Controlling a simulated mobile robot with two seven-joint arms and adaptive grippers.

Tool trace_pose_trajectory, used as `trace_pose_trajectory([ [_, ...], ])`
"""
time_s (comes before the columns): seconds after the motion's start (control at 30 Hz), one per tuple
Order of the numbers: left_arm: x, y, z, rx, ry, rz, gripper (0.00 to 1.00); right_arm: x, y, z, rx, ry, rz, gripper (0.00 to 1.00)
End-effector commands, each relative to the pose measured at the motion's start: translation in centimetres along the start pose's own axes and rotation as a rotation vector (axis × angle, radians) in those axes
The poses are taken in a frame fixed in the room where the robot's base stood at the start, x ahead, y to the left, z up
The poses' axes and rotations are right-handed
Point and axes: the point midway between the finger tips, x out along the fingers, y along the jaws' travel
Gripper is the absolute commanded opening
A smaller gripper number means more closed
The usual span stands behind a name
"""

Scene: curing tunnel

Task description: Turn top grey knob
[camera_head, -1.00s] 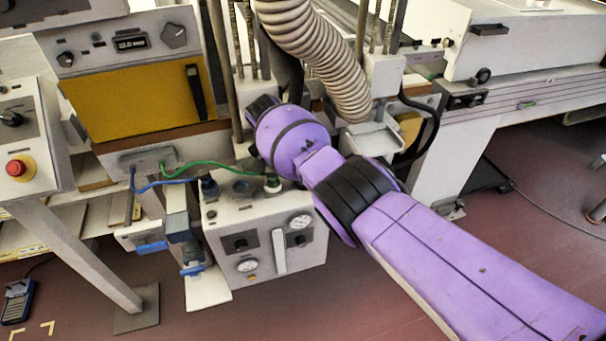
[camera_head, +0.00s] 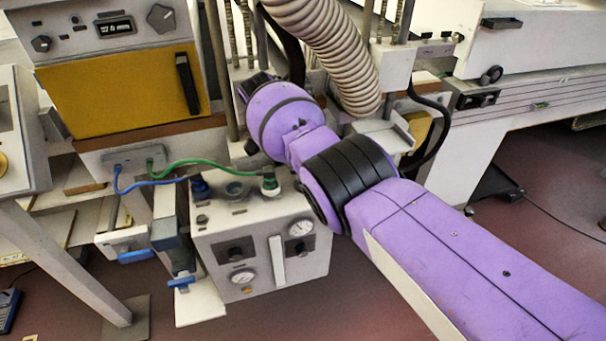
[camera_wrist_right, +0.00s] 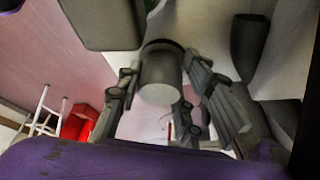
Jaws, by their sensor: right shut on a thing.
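A light grey round knob (camera_wrist_right: 160,78) with a dark collar shows in the right wrist view. My right gripper (camera_wrist_right: 165,112) has its fingers on both sides of it and is shut on it. In the head view my purple right arm reaches up and left towards the machine, and its gripper and the held knob are hidden behind the wrist. I cannot tell how far the knob is turned. My left gripper is in neither view.
A ribbed hose (camera_head: 325,50) hangs close beside my right wrist. Below stands a white gauge box (camera_head: 262,250) with green and blue cables. A yellow-fronted unit (camera_head: 125,92) is at the left. A red object (camera_wrist_right: 75,126) shows in the right wrist view.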

Motion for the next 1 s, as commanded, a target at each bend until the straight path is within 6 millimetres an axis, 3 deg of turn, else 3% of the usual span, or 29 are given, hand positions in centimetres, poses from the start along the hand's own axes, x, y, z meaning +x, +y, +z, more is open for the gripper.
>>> trace_pose_trajectory([
  [0.3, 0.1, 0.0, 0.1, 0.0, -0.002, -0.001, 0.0, 0.1, 0.0, -0.3, 0.003, 0.006, 0.004, 0.08],
  [0.33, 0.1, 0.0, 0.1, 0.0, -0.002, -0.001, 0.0, 0.1, 0.0, -0.3, 0.003, 0.006, 0.004, 0.38],
  [0.43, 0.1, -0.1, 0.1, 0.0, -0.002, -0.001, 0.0, 0.1, 0.0, -0.2, 0.002, 0.005, 0.004, 0.51],
  [0.77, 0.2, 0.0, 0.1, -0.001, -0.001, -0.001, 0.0, -0.1, 0.0, -0.1, 0.0, 0.001, 0.001, 0.52],
  [1.0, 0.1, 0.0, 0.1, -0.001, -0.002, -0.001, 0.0, -3.5, -0.1, -0.1, 0.0, 0.001, -0.001, 0.52],
])
